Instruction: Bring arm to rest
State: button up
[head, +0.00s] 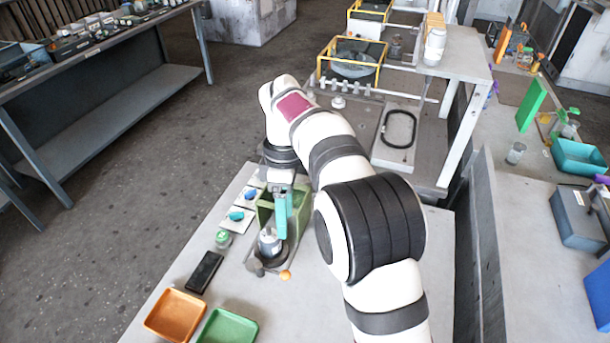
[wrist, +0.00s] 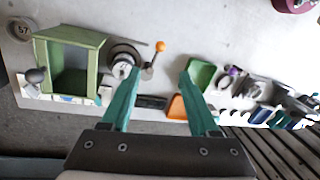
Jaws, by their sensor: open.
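My gripper (head: 284,222) points down over the work table in the head view, in front of the green housing. In the wrist view its two teal fingers are spread wide, with nothing between them (wrist: 161,70). The open green housing (head: 264,208) stands on the table, partly hidden by my gripper. It also shows in the wrist view (wrist: 98,47). A round metal motor part (head: 269,243) sits beside it, and shows in the wrist view (wrist: 122,66) left of the fingers. An orange-knobbed lever (head: 285,274) is next to it.
An orange tray (head: 174,316), a green tray (head: 228,328) and a black phone-like slab (head: 205,272) lie at the table's front left. A small green-topped jar (head: 223,239) and blue pieces on white cards (head: 236,216) are close left of the housing. Yellow-framed fixtures (head: 350,62) stand behind.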

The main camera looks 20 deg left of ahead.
jog(key=s+d+r+m+t+y, duration=0.1)
jog(key=s+d+r+m, duration=0.2)
jog(key=s+d+m, duration=0.45)
jog(key=s+d+r+m+y, duration=0.1)
jog(key=s+d+r+m, duration=0.3)
jog(key=d+m, duration=0.7)
jog(key=s+d+f+m, duration=0.2)
jog(key=s+d+m, duration=0.1)
jog(key=s, duration=0.3)
jog(key=s+d+f+m+t, duration=0.1)
jog(key=s+d+f+m, duration=0.2)
jog(key=s, duration=0.3)
jog(key=shift+d+m, duration=0.15)
jog(key=shift+m, duration=0.6)
